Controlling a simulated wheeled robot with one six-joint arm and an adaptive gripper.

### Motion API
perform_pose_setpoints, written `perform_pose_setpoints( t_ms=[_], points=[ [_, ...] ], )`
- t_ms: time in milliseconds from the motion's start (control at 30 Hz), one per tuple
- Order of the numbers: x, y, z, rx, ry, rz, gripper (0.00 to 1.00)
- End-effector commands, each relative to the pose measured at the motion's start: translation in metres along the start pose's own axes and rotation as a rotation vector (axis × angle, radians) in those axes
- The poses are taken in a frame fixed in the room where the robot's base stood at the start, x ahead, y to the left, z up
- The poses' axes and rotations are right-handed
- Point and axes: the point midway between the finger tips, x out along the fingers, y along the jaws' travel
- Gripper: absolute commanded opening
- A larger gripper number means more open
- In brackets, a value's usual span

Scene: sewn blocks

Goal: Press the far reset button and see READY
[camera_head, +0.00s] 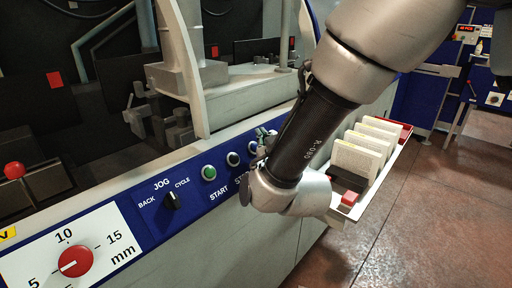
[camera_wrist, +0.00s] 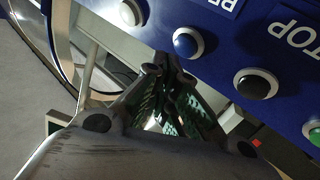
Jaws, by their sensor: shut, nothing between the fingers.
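A blue panel (camera_head: 187,190) runs along the machine front, with a green button (camera_head: 209,173) over START and a black button (camera_head: 233,159) to its right. In the wrist view the row shows the black button (camera_wrist: 256,84), a blue button (camera_wrist: 187,42) and a white button (camera_wrist: 130,12) at the top edge. A label starting "RE" is cut off at the top edge. My gripper (camera_wrist: 169,66) is shut and empty, its tips just below the blue button in the picture; contact cannot be told. In the head view my arm hides most of the gripper and the farther buttons. No READY text shows.
A JOG/CYCLE selector (camera_head: 171,200) and a red dial (camera_head: 75,261) sit left on the machine front. A tray (camera_head: 345,211) with several pale blocks stands right of my arm. A curved pale guard (camera_head: 201,62) rises behind the panel. Open floor (camera_head: 428,220) lies right.

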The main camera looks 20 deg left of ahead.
Motion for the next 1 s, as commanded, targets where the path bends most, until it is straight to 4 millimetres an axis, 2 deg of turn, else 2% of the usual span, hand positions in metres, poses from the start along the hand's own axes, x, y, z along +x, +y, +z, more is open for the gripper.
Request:
perform_pose_setpoints(
  t_ms=[267,700,1000],
  points=[
    [-0.003,0.002,-0.003,0.001,0.001,0.000,0.00],
    [-0.032,0.023,-0.024,0.001,0.001,0.000,0.00],
    [-0.035,0.025,-0.025,0.000,0.000,0.000,0.00]
  ],
)
